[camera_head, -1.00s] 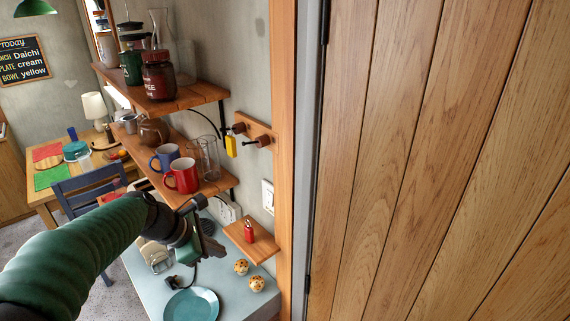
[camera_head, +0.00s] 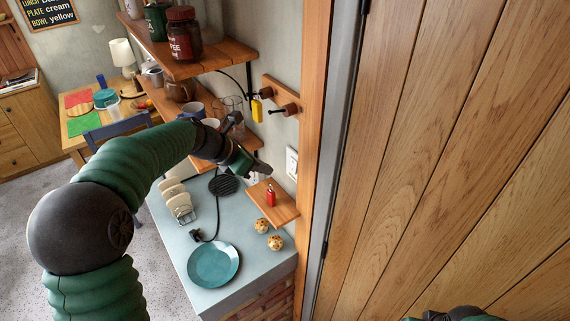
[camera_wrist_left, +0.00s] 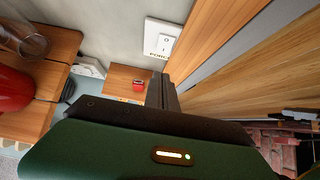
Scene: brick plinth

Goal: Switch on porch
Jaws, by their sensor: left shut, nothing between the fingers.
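The white porch switch plate (camera_head: 291,163) is on the wall beside the wooden door frame, above a small wooden shelf. In the left wrist view the plate (camera_wrist_left: 161,30) carries a rocker and a partly legible label that begins "POR". My left gripper (camera_head: 265,171) is shut and empty, left of the plate and above the small shelf. Its closed fingers (camera_wrist_left: 162,92) point toward the wall below the plate in the left wrist view, apart from it. A green and dark part of my right arm (camera_head: 455,314) shows at the bottom edge; its fingers cannot be made out.
A red lighter-like object (camera_head: 271,196) stands on the small shelf (camera_head: 285,211). Shelves with mugs and jars (camera_head: 181,35) are at the left. A yellow tag (camera_head: 257,110) hangs from a peg. Below are a teal plate (camera_head: 214,265) and two muffins (camera_head: 275,242). The wooden door (camera_head: 450,140) fills the right.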

